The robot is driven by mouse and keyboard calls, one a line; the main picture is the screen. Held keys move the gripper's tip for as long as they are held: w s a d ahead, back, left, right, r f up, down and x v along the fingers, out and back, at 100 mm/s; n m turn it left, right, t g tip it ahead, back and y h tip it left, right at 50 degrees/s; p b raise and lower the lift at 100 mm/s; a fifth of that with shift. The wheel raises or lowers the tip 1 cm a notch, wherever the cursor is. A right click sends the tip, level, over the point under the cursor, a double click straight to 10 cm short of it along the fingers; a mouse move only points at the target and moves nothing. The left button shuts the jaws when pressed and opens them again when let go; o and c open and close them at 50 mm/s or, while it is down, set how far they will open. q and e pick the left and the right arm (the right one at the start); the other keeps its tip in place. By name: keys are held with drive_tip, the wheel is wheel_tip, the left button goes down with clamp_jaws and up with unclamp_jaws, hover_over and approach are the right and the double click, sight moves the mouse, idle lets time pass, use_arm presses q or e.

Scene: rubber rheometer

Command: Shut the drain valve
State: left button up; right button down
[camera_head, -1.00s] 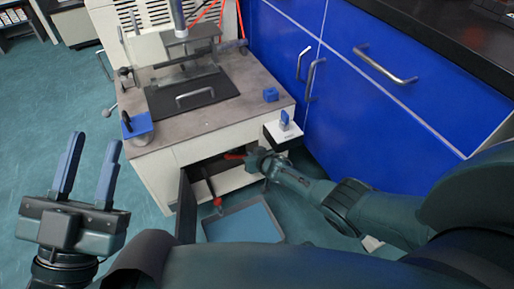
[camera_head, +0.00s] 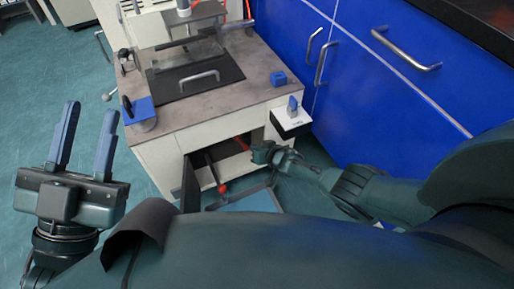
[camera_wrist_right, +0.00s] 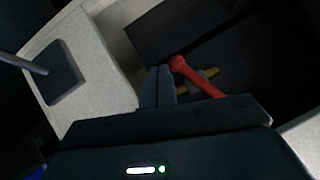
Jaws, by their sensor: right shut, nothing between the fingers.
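Inside the open lower cabinet of the machine, a red valve handle (camera_head: 242,142) shows beside my right gripper (camera_head: 256,152). The right wrist view shows the red handle (camera_wrist_right: 198,78) with a rounded end and brass-coloured parts (camera_wrist_right: 209,73) near it. The shut, empty fingers of my right gripper (camera_wrist_right: 157,86) are just left of the handle's rounded end. I cannot tell whether they touch it. The valve body is mostly in shadow. My left gripper (camera_head: 90,110) is open and empty, out over the floor at the left.
A dark cabinet door (camera_head: 190,188) stands open at the left of the opening. A dark rod with a red knob (camera_head: 222,188) is near it. A shallow tray (camera_head: 250,201) lies on the floor below. Blue cupboards (camera_head: 360,90) bound the right side.

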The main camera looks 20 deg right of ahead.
use_arm(q)
drive_tip(key=shift+s+r+m+h, duration=0.2)
drive_tip(key=shift+r+m+h, duration=0.6)
drive_tip(key=shift+r+m, duration=0.15)
use_arm(e)
drive_tip(key=shift+a+f, duration=0.4)
use_arm(q)
drive_tip(key=shift+w+f+y, duration=0.15)
drive_tip(key=shift+f+y, duration=0.15)
drive_tip(key=shift+n, duration=0.25)
